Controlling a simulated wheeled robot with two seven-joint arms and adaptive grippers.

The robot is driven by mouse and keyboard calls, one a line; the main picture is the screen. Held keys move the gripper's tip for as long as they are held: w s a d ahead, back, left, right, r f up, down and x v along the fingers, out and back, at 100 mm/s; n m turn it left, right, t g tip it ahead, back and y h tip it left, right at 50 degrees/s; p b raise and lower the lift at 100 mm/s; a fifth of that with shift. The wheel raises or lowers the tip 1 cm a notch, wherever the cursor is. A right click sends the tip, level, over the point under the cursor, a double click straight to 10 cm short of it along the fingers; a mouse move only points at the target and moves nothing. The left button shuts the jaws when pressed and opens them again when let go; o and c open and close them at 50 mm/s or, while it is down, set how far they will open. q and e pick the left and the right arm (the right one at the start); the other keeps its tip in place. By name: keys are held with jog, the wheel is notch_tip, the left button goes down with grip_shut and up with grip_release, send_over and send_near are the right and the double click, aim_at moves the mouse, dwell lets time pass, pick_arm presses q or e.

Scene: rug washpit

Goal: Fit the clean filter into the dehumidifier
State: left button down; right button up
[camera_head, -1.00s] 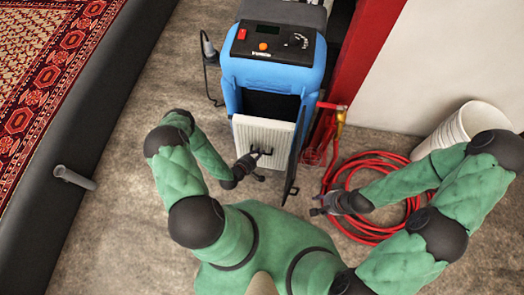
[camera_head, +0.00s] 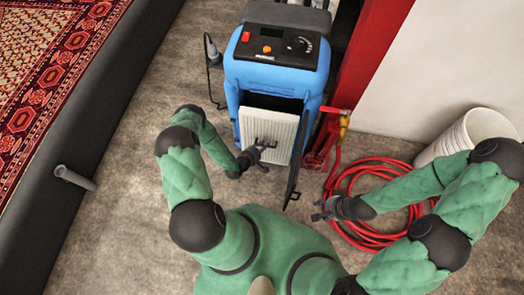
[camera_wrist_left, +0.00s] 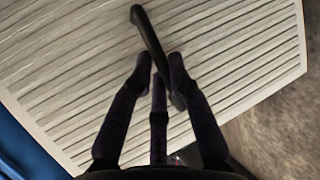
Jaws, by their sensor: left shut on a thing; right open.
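The blue dehumidifier (camera_head: 272,80) stands upright at the top middle, with a dark opening low in its front. The white, ribbed clean filter (camera_head: 270,128) is at that opening, its upper edge against the dark slot. My left gripper (camera_head: 260,150) is shut on the filter's black handle; the left wrist view shows the fingers (camera_wrist_left: 160,75) around the handle (camera_wrist_left: 150,45) and the filter's slats (camera_wrist_left: 60,70). Whether the filter is seated is hidden. A dark door panel (camera_head: 294,165) hangs open at the filter's right. My right gripper (camera_head: 322,208) is open and empty near the red hose.
A coiled red hose (camera_head: 362,235) lies on the floor at right, below a red post (camera_head: 365,60) with a tap. Floor left of the dehumidifier is free.

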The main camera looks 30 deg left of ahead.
aim_at(257, 133)
pick_arm(q)
jog(key=shift+w+a+f+b, duration=0.1)
jog(key=shift+w+a+b, duration=0.15)
jog(key=shift+w, duration=0.7)
jog(key=shift+w+a+f+b, duration=0.1)
jog(key=shift+w+a+b, duration=0.1)
jog(key=shift+w, duration=0.75)
jog(key=shift+w+a+f+b, duration=0.15)
jog(key=shift+w+a, duration=0.1)
jog(key=shift+w, duration=0.7)
jog(key=w+a, duration=0.2)
jog(key=w, duration=0.5)
jog(key=shift+w, duration=0.45)
jog(key=shift+s, duration=0.3)
jog(key=shift+f, duration=0.55)
jog(key=c, duration=1.1)
grip_release()
jog(key=shift+f, duration=0.1)
jog(key=shift+s, duration=0.1)
jog(key=v, duration=1.2)
